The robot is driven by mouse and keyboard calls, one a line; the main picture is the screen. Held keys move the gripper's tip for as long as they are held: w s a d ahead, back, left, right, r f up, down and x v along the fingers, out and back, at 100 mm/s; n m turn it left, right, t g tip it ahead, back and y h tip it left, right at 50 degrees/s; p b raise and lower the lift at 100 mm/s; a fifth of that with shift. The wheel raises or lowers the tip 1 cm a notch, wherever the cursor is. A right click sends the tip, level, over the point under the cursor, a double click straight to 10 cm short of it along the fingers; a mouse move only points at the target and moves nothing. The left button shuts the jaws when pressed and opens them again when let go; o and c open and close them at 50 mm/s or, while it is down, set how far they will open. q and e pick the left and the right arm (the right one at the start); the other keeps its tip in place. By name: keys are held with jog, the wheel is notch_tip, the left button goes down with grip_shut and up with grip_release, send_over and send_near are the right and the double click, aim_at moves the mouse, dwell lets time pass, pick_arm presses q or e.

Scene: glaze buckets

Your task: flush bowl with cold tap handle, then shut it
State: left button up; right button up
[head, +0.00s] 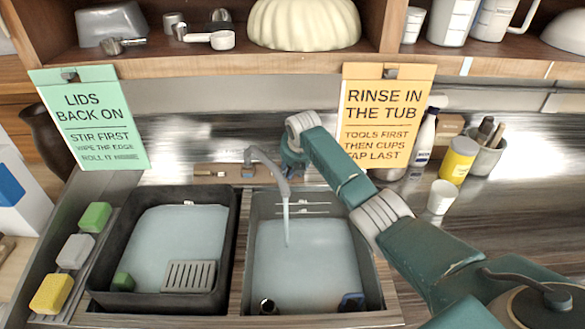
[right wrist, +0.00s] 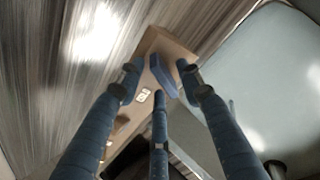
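The right sink bowl (head: 262,255) holds pale water, and a thin stream of water (head: 286,222) falls into it from the curved grey tap spout (head: 268,160). My right gripper (head: 293,163) is behind the bowl, close to the spout, with its fingers largely hidden by the arm. In the right wrist view, its three fingers (right wrist: 157,80) are spread around a blue tap handle (right wrist: 163,76) on a wooden ledge (right wrist: 158,43). The gripper looks open, with gaps beside the handle; I cannot tell whether a finger touches it. My left gripper is out of view.
A dark tub (head: 233,235) with water and a grey grate (head: 189,276) stands left. A white cup (head: 441,196) and yellow jar (head: 459,160) stand right. Signs hang behind from the shelf (head: 240,62).

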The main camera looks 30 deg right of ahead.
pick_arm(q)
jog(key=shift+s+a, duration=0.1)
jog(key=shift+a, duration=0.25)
pick_arm(e)
grip_shut()
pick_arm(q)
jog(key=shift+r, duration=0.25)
pick_arm(e)
jog(key=shift+m, duration=0.4)
jog(key=shift+s+d+m+p, duration=0.1)
jog(key=shift+m+p, duration=0.65)
jog(key=shift+m, duration=0.15)
jog(key=m+t+p, duration=0.1)
jog(key=m, duration=0.2)
jog(key=shift+s+m+p, duration=0.1)
jog(key=shift+m+p, duration=0.2)
pick_arm(q)
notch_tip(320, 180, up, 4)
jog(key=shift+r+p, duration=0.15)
jog(key=shift+p, duration=0.7)
pick_arm(e)
jog(key=m, duration=0.2)
jog(key=m+t, duration=0.1)
jog(key=m, duration=0.2)
jog(key=shift+s+d+f, duration=0.15)
jog(key=shift+s, duration=0.05)
jog(key=shift+m, duration=0.4)
grip_release()
